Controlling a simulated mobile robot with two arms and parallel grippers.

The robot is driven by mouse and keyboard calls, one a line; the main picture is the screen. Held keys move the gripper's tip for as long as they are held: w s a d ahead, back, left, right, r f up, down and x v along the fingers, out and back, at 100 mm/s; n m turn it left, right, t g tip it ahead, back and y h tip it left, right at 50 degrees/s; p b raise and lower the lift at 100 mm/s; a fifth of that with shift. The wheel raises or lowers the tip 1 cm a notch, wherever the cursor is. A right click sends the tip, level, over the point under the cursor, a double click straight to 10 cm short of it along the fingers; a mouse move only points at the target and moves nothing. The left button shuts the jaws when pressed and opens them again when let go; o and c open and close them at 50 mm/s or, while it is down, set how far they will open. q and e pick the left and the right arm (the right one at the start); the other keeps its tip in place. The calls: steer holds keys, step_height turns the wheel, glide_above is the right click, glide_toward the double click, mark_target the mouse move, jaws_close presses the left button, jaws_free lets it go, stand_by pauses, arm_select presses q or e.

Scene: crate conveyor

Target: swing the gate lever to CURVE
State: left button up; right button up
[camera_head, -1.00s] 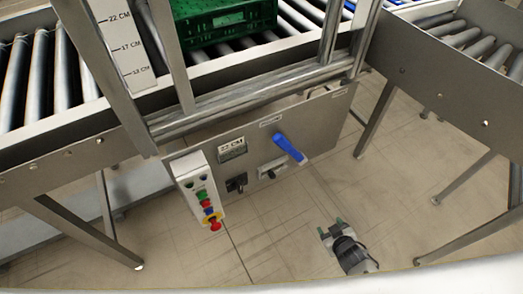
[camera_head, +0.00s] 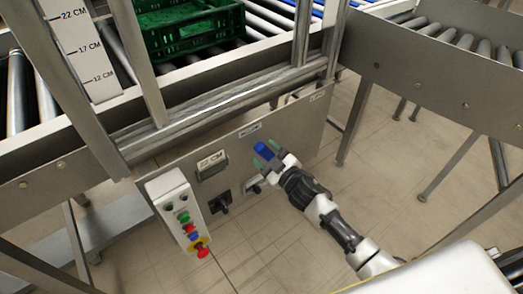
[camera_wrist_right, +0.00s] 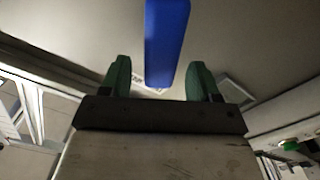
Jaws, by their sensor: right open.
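The gate lever is a blue handle (camera_head: 265,150) on the grey control panel (camera_head: 240,136) under the conveyor. My right gripper (camera_head: 267,154) is at the lever, with its green-tipped fingers on either side of the handle in the head view. In the right wrist view the blue lever (camera_wrist_right: 167,45) comes down from the top between the two green fingertips of my right gripper (camera_wrist_right: 160,80). Gaps show on both sides, so the jaws are open around it. The panel labels are too small to read. My left gripper is not in view.
A white button box (camera_head: 179,209) with a red emergency knob (camera_head: 202,252) hangs at the panel's left. A black switch (camera_head: 222,201) and a display (camera_head: 212,163) are beside it. A green crate (camera_head: 185,28) sits on the rollers above. A metal conveyor leg (camera_head: 365,115) stands to the right.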

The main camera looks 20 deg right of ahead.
steer(key=shift+x, duration=1.15)
jaws_close()
